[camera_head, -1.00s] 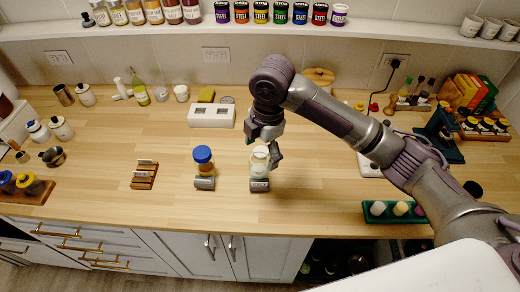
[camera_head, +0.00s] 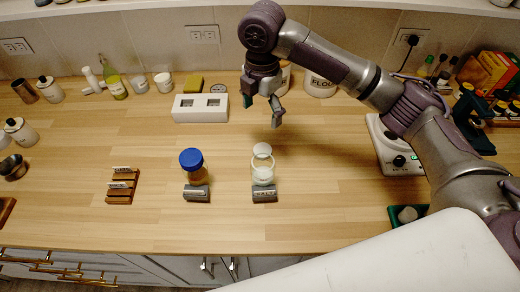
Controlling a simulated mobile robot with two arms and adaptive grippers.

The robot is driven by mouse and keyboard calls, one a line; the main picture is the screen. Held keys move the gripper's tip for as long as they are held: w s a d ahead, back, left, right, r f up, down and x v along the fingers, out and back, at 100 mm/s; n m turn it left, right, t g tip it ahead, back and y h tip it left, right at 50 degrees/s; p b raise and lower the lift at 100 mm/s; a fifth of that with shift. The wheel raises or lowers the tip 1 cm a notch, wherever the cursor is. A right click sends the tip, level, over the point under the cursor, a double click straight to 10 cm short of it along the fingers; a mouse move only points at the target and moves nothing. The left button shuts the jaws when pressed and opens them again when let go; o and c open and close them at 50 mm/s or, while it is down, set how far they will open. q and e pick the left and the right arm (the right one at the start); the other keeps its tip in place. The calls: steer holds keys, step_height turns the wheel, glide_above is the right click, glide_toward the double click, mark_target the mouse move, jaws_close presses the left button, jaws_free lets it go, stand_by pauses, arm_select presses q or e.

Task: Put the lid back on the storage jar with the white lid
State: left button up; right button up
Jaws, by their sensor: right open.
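The clear glass storage jar (camera_head: 263,173) stands upright on the counter behind a grey label block reading SALT, with pale contents. A round white lid (camera_head: 262,150) shows at the jar's top; I cannot tell whether it is seated flat or pressed down. My right gripper (camera_head: 263,108) is open and empty, above and behind the jar, with its fingers pointing down and apart from the lid. My left gripper is not in view.
A jar with a blue lid (camera_head: 191,159) stands left of the white-lidded jar. A small wooden rack (camera_head: 122,187) is farther left. A white block with two openings (camera_head: 200,108) lies behind. A white appliance (camera_head: 391,148) stands to the right. The counter between is clear.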

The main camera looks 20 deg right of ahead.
steer(key=f, duration=0.1)
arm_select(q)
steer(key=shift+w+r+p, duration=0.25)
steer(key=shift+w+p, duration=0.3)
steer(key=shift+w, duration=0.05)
arm_select(e)
glide_above(263, 147)
steer(key=f, duration=0.8)
steer(key=shift+s+a+f, duration=0.2)
steer(key=shift+s+a, duration=0.05)
steer(key=shift+a, duration=0.15)
steer(key=shift+f, duration=0.1)
steer(key=shift+s+d+f+p, duration=0.1)
steer(key=shift+f+p, duration=0.25)
steer(key=shift+p, duration=0.05)
step_height(263, 147, down, 4)
steer(key=shift+s+d+r+p, duration=0.15)
steer(key=shift+r+p, duration=0.05)
steer(key=shift+p, duration=0.35)
steer(key=shift+f, duration=0.35)
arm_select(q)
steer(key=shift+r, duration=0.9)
